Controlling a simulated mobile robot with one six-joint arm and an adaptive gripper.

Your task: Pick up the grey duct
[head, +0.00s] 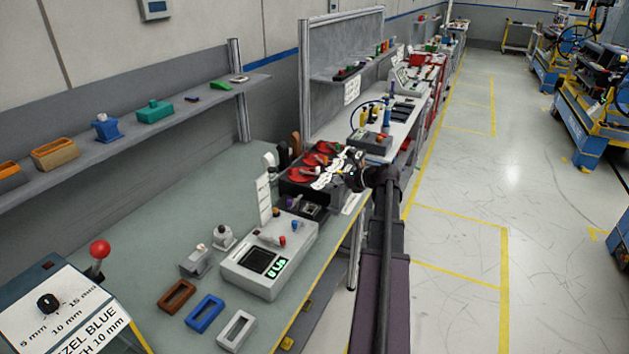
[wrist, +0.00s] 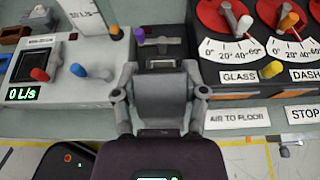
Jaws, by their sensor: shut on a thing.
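A grey block-like piece, which I take to be the grey duct (wrist: 160,103), sits between the two fingers of my gripper (wrist: 160,84) in the wrist view. The fingers press on its left and right sides, and its lower part is hidden by the gripper body. In the head view my gripper (head: 352,172) is at the bench's right edge, in front of the red dial panel.
The dial panel (wrist: 235,84) with red dials is right of the gripper. A grey 0 L/s meter (head: 269,256) with knobs stands left. Brown, blue (head: 205,313) and light grey frames lie at the bench's near end. Open floor (head: 455,220) is on the right.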

